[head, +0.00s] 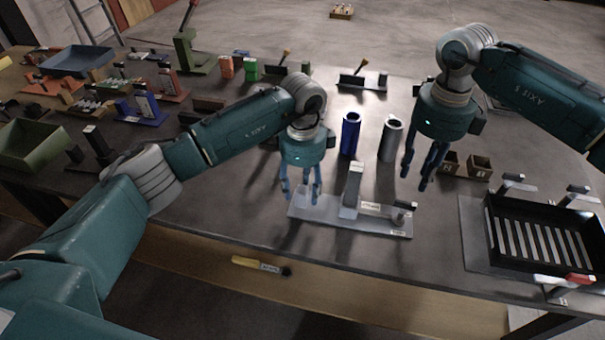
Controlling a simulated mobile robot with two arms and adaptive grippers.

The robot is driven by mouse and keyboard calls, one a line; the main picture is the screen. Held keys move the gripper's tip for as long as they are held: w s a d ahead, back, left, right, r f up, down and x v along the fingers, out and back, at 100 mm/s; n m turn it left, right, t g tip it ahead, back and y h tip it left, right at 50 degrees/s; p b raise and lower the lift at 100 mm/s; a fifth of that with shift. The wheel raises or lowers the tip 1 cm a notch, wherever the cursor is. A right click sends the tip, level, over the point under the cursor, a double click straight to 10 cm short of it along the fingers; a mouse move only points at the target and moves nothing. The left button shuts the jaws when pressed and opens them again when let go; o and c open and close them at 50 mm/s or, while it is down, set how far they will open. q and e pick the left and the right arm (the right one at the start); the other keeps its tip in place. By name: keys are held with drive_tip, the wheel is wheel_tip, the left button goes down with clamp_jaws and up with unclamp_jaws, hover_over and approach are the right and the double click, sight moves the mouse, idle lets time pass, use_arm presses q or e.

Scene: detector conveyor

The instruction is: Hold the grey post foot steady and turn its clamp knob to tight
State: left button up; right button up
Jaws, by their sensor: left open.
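The grey post foot (312,208) lies as a flat plate near the front edge of the table, with an upright grey post (352,190) near its middle and small white labels. A small dark-and-grey part at its right end (402,212) may be the clamp knob, but it is too small to tell. My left gripper (301,197) points down at the plate's left end with its fingers apart and nothing between them. Whether the fingertips touch the plate is unclear. My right gripper (415,178) hangs above and behind the plate's right end, fingers apart and empty.
A blue cylinder (350,134) and a grey cylinder (390,140) stand behind the post foot. A black slatted tray (540,272) is at right, small brown boxes (479,168) behind it. A green bin (30,148) is at far left. A yellow-handled tool (258,264) shows at the front.

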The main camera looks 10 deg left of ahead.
use_arm(q)
drive_tip(key=shift+f, duration=0.95)
clamp_jaws()
use_arm(e)
drive_tip(key=shift+o, duration=0.4)
use_arm(q)
drive_tip(key=shift+d, duration=0.1)
use_arm(e)
drive_tip(key=n+y, duration=0.4)
drive_tip(key=n, duration=0.2)
approach(407, 204)
drive_tip(key=shift+y, duration=0.3)
drive_tip(key=x, duration=0.8)
drive_tip(key=shift+d+f, duration=0.15)
drive_tip(key=shift+f, duration=0.2)
